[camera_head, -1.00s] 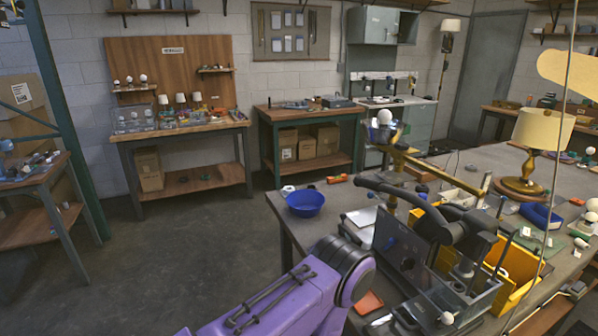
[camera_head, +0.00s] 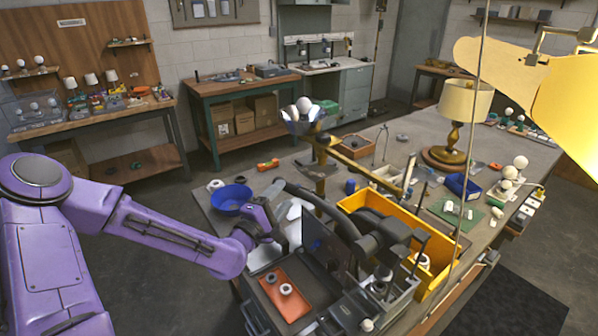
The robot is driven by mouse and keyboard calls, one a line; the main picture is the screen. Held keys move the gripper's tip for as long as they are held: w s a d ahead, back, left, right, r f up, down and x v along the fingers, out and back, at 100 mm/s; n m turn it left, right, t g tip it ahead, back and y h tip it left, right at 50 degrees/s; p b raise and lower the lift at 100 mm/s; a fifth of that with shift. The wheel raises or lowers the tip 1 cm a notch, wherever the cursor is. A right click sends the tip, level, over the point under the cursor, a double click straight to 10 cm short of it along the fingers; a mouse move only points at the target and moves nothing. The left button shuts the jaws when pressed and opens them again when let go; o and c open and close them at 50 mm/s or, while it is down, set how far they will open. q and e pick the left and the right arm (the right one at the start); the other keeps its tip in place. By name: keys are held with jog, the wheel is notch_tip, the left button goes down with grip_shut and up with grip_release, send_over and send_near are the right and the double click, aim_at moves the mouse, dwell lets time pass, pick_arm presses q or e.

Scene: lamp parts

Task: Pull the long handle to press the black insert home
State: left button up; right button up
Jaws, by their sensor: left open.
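The long handle (camera_head: 330,208) is a dark curved lever on the black bench press (camera_head: 385,240), which stands at the near edge of the table. My left gripper (camera_head: 278,196) is at the handle's far-left end, beside the blue bowl. It is open; its fingers are small and partly hidden, so I cannot tell whether they straddle the handle. A small dark and pale part (camera_head: 382,277) sits low under the press head; I cannot tell whether it is the black insert. My right gripper is not in view.
A blue bowl (camera_head: 231,198) stands left of the press. An orange tray (camera_head: 283,298) with two pale rings lies in front of it. A yellow bin (camera_head: 437,246) stands behind and right. A lamp (camera_head: 458,120) stands further back.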

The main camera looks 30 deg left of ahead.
pick_arm(q)
jog(key=w, duration=0.2)
jog(key=w+a, duration=0.1)
jog(key=w, duration=0.2)
jog(key=w+p, duration=0.1)
jog(key=w, duration=0.1)
jog(key=shift+w+a+r, duration=0.25)
jog(key=shift+a+r, duration=0.1)
jog(key=shift+w+d+r, duration=0.15)
jog(key=shift+w+d, duration=0.1)
jog(key=shift+w, duration=0.1)
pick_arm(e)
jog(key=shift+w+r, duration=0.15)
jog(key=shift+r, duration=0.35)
